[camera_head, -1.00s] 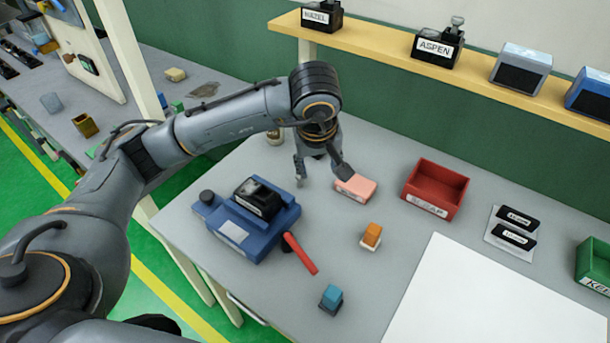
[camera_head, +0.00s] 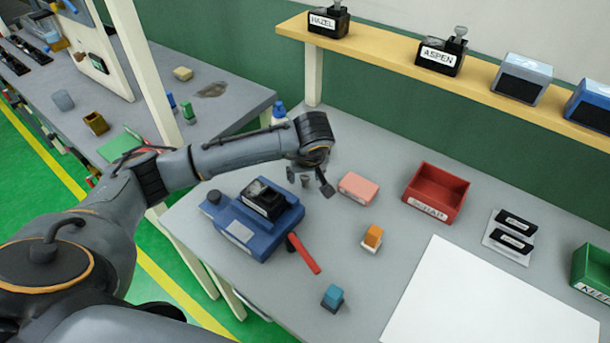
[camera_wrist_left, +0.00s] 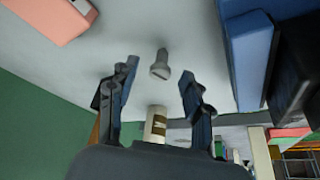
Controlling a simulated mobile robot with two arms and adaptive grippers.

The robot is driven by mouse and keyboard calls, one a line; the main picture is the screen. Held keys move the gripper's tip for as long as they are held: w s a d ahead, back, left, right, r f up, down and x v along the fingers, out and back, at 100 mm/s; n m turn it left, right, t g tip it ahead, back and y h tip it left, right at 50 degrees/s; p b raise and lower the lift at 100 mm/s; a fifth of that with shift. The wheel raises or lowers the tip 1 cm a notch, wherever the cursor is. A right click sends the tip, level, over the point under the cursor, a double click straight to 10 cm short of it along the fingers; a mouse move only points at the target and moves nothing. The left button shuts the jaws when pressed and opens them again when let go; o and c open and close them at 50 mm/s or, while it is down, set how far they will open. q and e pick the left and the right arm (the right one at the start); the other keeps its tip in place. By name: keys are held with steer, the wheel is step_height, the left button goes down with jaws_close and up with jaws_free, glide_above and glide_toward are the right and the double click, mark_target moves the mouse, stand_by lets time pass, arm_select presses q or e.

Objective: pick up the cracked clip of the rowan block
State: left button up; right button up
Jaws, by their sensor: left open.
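A small grey clip-like piece (camera_wrist_left: 160,65) with a notched end is on the grey table, between my open left fingers in the left wrist view. It also shows as a small grey piece (camera_head: 305,181) in the head view. I cannot make out a crack. My left gripper (camera_head: 309,183) is open and low over the table, behind the blue fixture (camera_head: 238,232); its fingers (camera_wrist_left: 160,85) do not touch the piece. A black block (camera_head: 262,199) sits in the fixture; no name is readable on it. My right gripper is not in view.
A pink block (camera_head: 357,187) lies right of my left gripper, with a red bin (camera_head: 436,192) beyond. The fixture's red handle (camera_head: 304,254) sticks out in front. An orange block (camera_head: 372,236) and a teal block (camera_head: 332,297) stand nearer. Labelled blocks line the shelf (camera_head: 390,60).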

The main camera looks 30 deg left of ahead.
arm_select(q)
steer(key=shift+x, duration=1)
steer(key=shift+r, duration=0.1)
steer(key=shift+c, duration=0.4)
steer(key=c, duration=0.8)
